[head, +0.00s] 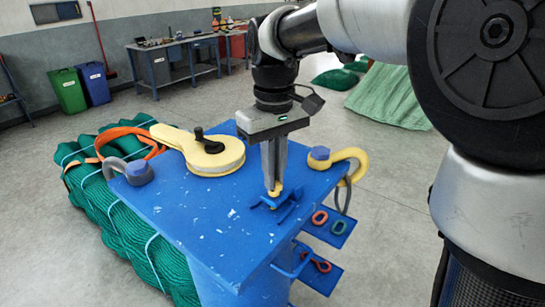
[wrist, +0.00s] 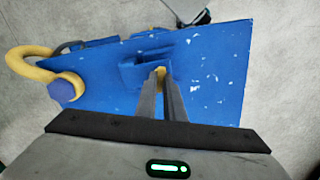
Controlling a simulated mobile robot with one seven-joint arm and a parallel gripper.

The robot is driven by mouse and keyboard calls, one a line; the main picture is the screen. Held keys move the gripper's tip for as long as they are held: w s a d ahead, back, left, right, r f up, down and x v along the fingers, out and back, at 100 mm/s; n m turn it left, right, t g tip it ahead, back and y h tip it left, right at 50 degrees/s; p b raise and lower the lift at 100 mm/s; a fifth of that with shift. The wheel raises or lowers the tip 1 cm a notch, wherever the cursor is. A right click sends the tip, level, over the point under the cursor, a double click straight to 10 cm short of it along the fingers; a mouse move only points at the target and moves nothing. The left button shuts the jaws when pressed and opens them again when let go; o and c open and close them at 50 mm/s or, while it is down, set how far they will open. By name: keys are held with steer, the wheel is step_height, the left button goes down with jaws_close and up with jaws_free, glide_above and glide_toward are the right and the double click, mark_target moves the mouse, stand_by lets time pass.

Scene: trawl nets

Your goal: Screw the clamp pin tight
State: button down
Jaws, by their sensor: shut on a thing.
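The clamp pin (head: 275,191) is a small yellow piece at the blue clamp (head: 287,212), near the front right part of the blue table (head: 190,215). My gripper (head: 273,186) points down from above, its fingers shut on the pin. In the wrist view the yellow of the pin (wrist: 160,71) shows between the fingertips (wrist: 161,77), in front of the blue clamp block (wrist: 147,68). The fingers hide most of the pin. I cannot tell how far it sits in the clamp.
A yellow block with a black knob (head: 205,152) lies at the table's back. A yellow shackle (head: 345,158) is at the right edge, a grey shackle (head: 130,170) at the left. Small blue shelves (head: 333,232) hold rings and hooks. Green net (head: 110,215) lies along the left side.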

steer(key=m, duration=0.3)
steer(key=m+p, duration=0.1)
steer(key=shift+w+r+m, duration=0.1)
steer(key=shift+r+m, duration=0.15)
steer(key=shift+m, duration=0.05)
steer(key=m, duration=0.3)
steer(key=shift+m, duration=0.3)
steer(key=m+p, duration=0.1)
steer(key=m, duration=0.3)
steer(key=shift+m, duration=0.3)
steer(key=m, duration=0.3)
steer(key=shift+m+p, duration=0.3)
steer(key=m, duration=0.8)
steer(key=shift+p, duration=0.4)
steer(key=m, duration=0.4)
steer(key=shift+m, duration=1.8)
